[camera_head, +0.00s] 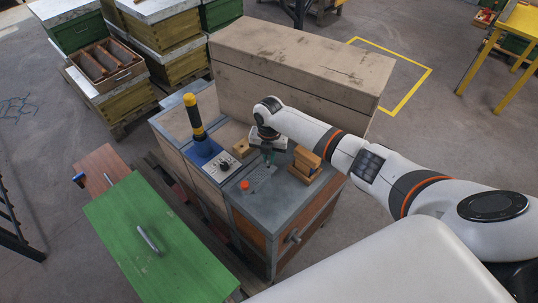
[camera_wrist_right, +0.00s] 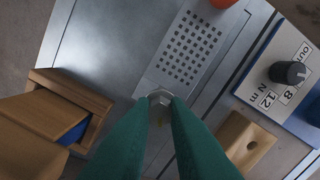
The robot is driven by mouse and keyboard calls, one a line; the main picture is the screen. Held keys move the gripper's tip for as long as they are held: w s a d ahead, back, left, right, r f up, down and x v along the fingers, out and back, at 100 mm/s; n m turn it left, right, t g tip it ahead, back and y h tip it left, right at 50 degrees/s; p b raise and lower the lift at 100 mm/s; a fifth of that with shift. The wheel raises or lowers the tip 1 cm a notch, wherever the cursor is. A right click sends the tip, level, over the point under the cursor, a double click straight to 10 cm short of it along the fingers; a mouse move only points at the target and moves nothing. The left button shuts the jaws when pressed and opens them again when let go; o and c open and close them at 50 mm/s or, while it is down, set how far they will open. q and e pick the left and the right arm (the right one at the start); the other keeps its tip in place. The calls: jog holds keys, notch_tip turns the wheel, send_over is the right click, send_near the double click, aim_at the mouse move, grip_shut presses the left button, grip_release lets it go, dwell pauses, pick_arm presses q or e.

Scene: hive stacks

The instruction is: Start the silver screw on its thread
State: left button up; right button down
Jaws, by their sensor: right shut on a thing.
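My right gripper (camera_head: 268,156) is over the grey metal top of the workbench box, its green fingers pointing down. In the right wrist view the gripper (camera_wrist_right: 160,106) is shut on the silver screw (camera_wrist_right: 160,96), whose bright rounded head shows between the fingertips. The screw is beside the near end of a perforated grey plate (camera_wrist_right: 187,45), which also shows in the head view (camera_head: 262,178). The fingers hide the screw's lower part; I cannot tell whether it touches the thread. No threaded hole is clearly visible. My left gripper is not in view.
A blue torque unit with a black dial (camera_wrist_right: 288,72) holds a yellow-black driver (camera_head: 194,115). A holed wooden block (camera_head: 241,148), an orange cap (camera_head: 244,185) and a wooden box (camera_head: 306,163) stand close around. A long wooden crate (camera_head: 300,70) is behind. A green board (camera_head: 160,250) lies left.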

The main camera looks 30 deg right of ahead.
jog(key=shift+f+b, duration=0.7)
jog(key=shift+f, duration=0.25)
dwell(0.7)
dwell(0.4)
jog(key=shift+m+p, duration=0.4)
jog(key=shift+m, duration=0.6)
jog(key=shift+m+p, duration=0.7)
jog(key=shift+m, duration=0.3)
